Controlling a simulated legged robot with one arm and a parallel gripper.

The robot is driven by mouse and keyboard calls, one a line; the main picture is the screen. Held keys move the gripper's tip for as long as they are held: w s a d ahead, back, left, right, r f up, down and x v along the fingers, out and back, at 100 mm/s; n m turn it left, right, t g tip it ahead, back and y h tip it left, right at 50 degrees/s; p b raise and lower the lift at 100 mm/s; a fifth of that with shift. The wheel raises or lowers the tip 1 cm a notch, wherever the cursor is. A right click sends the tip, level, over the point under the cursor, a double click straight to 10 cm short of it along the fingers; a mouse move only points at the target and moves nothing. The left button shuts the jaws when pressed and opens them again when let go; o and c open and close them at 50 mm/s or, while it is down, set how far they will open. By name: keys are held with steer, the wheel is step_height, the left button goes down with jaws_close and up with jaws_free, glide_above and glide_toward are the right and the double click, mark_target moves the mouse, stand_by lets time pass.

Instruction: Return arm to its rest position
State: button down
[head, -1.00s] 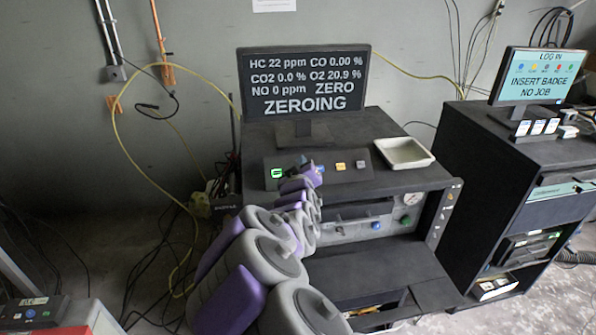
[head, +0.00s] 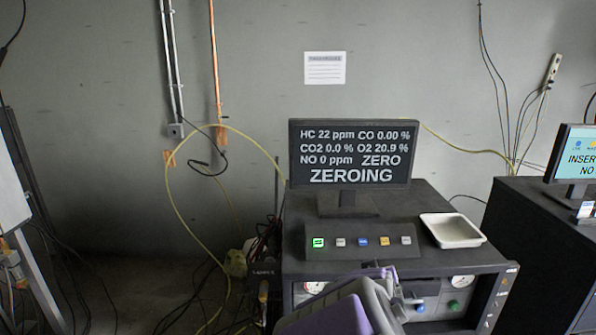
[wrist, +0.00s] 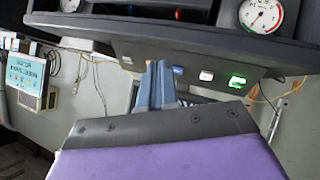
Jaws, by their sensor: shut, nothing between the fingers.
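My gripper (wrist: 159,72) shows in the wrist view as blue fingers pressed together, with nothing between them. In that upside-down view the fingertips lie over the dark button panel (wrist: 222,62); whether they touch it I cannot tell. In the head view my purple and grey arm is low at the bottom centre, in front of the black analyser cabinet (head: 425,262). It sits below the row of buttons, and all five stand uncovered there. The green-lit button (head: 318,242) is at the left end of the row.
A monitor (head: 352,152) reading ZEROING stands on the cabinet. A white tray (head: 453,230) lies to its right. A yellow hose (head: 178,205) and loose cables hang at the left.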

steer(key=s+a+f+g+y, duration=0.1)
steer(key=s+g, duration=0.3)
steer(key=s, duration=0.9)
steer(key=s+a+f+g+y, duration=0.2)
steer(key=s+g, duration=0.2)
steer(key=s, duration=0.9)
steer(key=s+a+f+g+y, duration=0.1)
steer(key=s+g, duration=0.3)
steer(key=s, duration=0.9)
steer(key=shift+s+a+f+y, duration=0.15)
steer(key=shift+s+a+y, duration=0.2)
steer(key=shift+a, duration=0.4)
stand_by(3.3)
